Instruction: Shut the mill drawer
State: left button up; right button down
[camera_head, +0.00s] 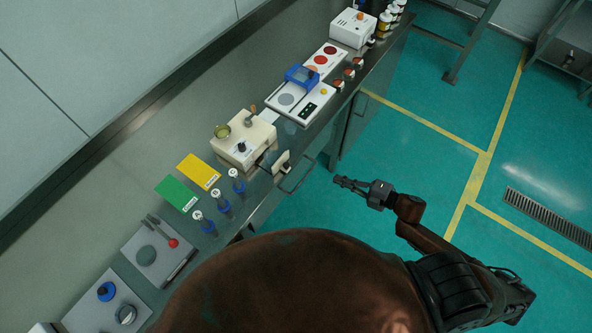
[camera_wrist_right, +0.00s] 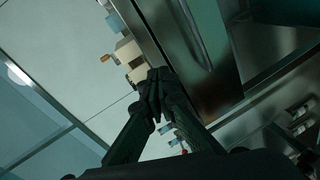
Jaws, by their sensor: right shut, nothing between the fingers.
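In the right wrist view the closed fingertips (camera_wrist_right: 155,78) show just below a cream block that looks like the mill (camera_wrist_right: 128,53). My left gripper is not in view.
The teal floor around my right gripper is open. A bench handle (camera_head: 298,183) sits below the drawer.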

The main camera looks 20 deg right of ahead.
jog(key=s+a+r+n+g+y, duration=0.2)
jog(key=s+a+r+n+y, duration=0.15)
jog(key=a+r, duration=0.3)
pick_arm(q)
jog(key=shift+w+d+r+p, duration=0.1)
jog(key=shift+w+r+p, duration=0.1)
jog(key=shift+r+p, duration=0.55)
pick_arm(e)
jog(key=w+d+x, duration=0.1)
jog(key=w+x, duration=0.1)
jog(key=x, duration=1)
jog(key=shift+w+d+n, duration=0.15)
jog(key=shift+w+n, duration=0.1)
jog(key=shift+n, duration=0.1)
jog(key=shift+f, duration=0.1)
